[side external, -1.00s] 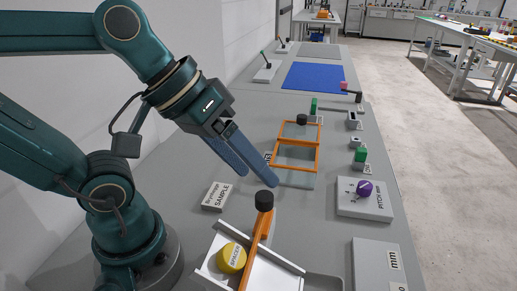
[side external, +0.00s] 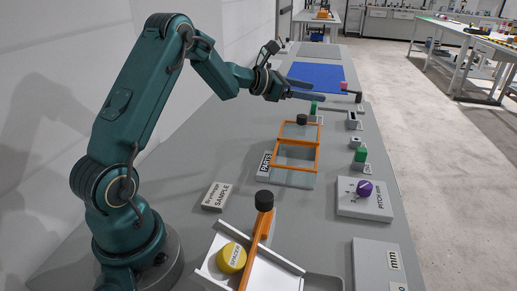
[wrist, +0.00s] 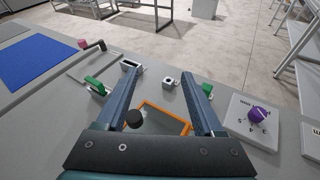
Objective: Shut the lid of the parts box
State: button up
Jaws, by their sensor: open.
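The parts box (side external: 295,180) stands mid-table with a PARTS label (side external: 265,163) on its left. Its orange-framed clear lid (side external: 300,123) appears raised at the far edge of the box, though its exact angle is hard to tell. A black knob (side external: 301,119) sits near the lid's far end. In the wrist view, the knob (wrist: 134,118) shows between my fingers, with part of an orange frame (wrist: 165,106) beside it. My gripper (side external: 322,93) is open and empty, above and beyond the lid, with its fingers pointing right. The wrist view also shows my gripper (wrist: 161,75) with fingers apart.
Nearer stands a white tray (side external: 290,278) with a yellow spacer (side external: 231,258) and an orange bar (side external: 258,232) with a black knob. A purple dial (side external: 365,188), green block (side external: 360,155) and small fixtures line the right edge. A blue mat (side external: 318,72) lies beyond.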

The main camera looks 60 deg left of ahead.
aim_at(301, 116)
jog(key=a+f+n, duration=0.1)
jog(key=f, duration=0.1)
jog(key=s+a+f+n+y, duration=0.1)
jog(key=a+f, duration=0.1)
jog(key=f, duration=0.1)
jog(key=a+f, duration=0.2)
jog(key=f, duration=0.1)
jog(key=shift+s+a+f+n+g+y, duration=0.15)
jog(key=shift+s+f+n+g+y, duration=0.15)
jog(key=shift+n+g, duration=0.1)
jog(key=shift+x, duration=2.4)
jog(key=shift+r, duration=0.1)
grip_shut()
